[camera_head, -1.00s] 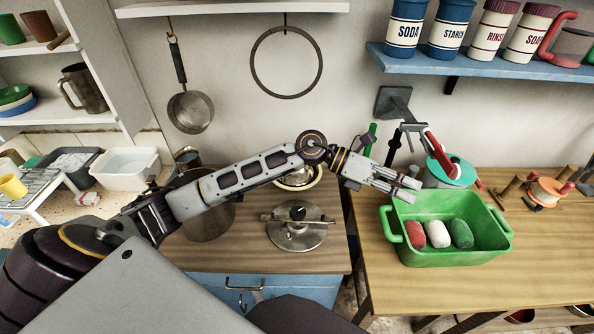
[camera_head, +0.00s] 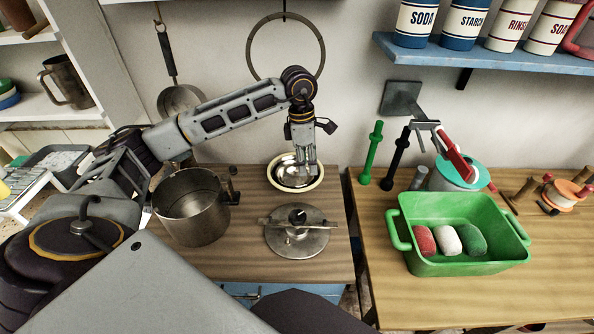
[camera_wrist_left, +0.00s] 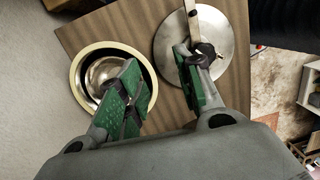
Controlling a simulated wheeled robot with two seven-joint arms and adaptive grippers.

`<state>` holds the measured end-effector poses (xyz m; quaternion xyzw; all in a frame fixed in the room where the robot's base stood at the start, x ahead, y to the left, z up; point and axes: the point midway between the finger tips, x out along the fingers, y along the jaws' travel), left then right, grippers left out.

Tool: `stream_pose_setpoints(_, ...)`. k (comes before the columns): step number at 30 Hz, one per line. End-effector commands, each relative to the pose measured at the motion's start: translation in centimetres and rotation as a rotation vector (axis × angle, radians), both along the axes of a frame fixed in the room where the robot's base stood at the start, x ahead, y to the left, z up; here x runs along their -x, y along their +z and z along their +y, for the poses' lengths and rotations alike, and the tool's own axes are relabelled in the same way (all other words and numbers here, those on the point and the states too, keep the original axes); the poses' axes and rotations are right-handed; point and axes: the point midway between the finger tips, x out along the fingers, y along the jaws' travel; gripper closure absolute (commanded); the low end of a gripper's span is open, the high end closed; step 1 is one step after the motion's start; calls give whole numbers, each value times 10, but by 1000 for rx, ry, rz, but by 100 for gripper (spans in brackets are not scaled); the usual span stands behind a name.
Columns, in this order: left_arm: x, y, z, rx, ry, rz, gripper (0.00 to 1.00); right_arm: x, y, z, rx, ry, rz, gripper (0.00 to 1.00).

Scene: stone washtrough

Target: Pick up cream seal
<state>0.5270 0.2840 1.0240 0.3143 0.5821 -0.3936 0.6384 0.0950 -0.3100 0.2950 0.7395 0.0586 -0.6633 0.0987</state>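The cream seal (camera_head: 279,186) shows as a pale round rim around a shiny metal bowl (camera_head: 286,174) on the wooden counter, near the wall. In the left wrist view, the cream seal (camera_wrist_left: 76,78) is at the left, with a dark band inside it. My left gripper (camera_head: 304,171) points down over the right part of the bowl. In the left wrist view, its green-padded fingers (camera_wrist_left: 163,90) are apart and empty. One finger overlaps the right side of the rim in that view. I cannot tell whether it touches. My right gripper is not in view.
A metal lid (camera_head: 279,240) lies in front of the bowl, and a steel pot (camera_head: 184,214) stands to its left. A green tub (camera_head: 425,266) with red, white and green pieces sits on the right table. A gap separates counter and table.

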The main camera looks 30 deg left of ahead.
Motion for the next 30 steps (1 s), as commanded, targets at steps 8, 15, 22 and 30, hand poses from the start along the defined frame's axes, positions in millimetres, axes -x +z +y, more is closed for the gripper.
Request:
stream_pose_setpoints(8,2,9,42,-137,26,15,65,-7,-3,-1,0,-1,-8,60)
stream_pose_setpoints(15,2,9,42,-139,27,16,65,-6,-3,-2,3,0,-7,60)
stream_pose_setpoints(22,2,3,42,-137,27,17,65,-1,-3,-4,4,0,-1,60)
stream_pose_setpoints(30,2,-27,42,-137,26,19,65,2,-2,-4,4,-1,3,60)
